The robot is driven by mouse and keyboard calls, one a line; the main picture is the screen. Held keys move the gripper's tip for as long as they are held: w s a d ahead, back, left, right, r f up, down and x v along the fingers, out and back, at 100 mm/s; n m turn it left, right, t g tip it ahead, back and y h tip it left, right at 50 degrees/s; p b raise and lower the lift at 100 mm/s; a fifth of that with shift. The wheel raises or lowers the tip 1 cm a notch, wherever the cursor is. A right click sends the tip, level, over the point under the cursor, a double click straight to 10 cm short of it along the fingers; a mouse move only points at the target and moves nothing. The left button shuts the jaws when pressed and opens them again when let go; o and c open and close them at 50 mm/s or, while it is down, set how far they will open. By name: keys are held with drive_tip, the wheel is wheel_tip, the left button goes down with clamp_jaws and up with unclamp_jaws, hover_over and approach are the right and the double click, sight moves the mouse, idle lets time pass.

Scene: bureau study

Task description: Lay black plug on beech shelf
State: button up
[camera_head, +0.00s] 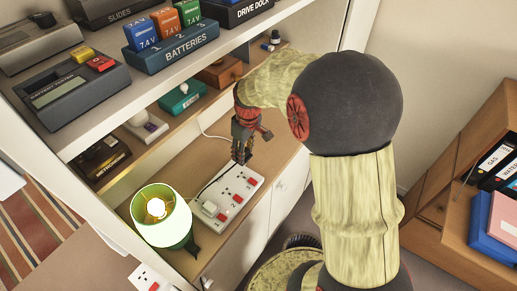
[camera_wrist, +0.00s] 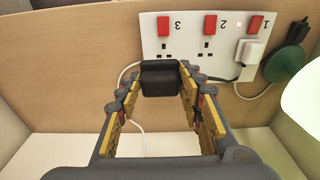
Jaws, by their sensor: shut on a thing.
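The black plug (camera_wrist: 160,78) is between the fingertips of my gripper (camera_wrist: 161,82) in the wrist view. My gripper (camera_head: 242,152) is shut on it, just beside the white power strip (camera_head: 228,197) in the head view. In the wrist view the plug overlaps the lower edge of the strip (camera_wrist: 180,62); I cannot tell whether they touch. Sockets 2 and 3 look empty, and a white plug (camera_wrist: 245,58) sits in socket 1. A beech-coloured surface (camera_head: 178,177) carries the strip. A narrower beech-coloured shelf (camera_head: 150,152) lies above it, behind.
A lit green lamp (camera_head: 162,216) stands left of the strip. The narrower shelf holds a green box (camera_head: 182,98), a brown box (camera_head: 219,72) and a white device (camera_head: 146,127). A white shelf (camera_head: 110,118) with battery gear overhangs. Cables run near the strip.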

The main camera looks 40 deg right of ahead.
drive_tip(key=w+d+f, duration=0.1)
drive_tip(key=d+f, duration=0.2)
drive_tip(key=d, duration=0.1)
drive_tip(key=w+d+f+b, duration=0.1)
drive_tip(key=d+f, duration=0.2)
drive_tip(key=d, duration=0.1)
drive_tip(key=w+d+f, duration=0.1)
drive_tip(key=d+f, duration=0.2)
drive_tip(key=d, duration=0.2)
drive_tip(key=shift+w, duration=0.35)
drive_tip(key=shift+d+f, duration=0.1)
drive_tip(key=shift+f, duration=0.2)
drive_tip(key=shift+w+d+f+b, duration=0.15)
drive_tip(key=shift+f+b, duration=0.3)
drive_tip(key=shift+f, duration=1.25)
drive_tip(key=shift+f, duration=0.1)
drive_tip(key=shift+f, duration=0.1)
drive_tip(key=o, duration=1)
drive_tip(key=shift+o, duration=0.8)
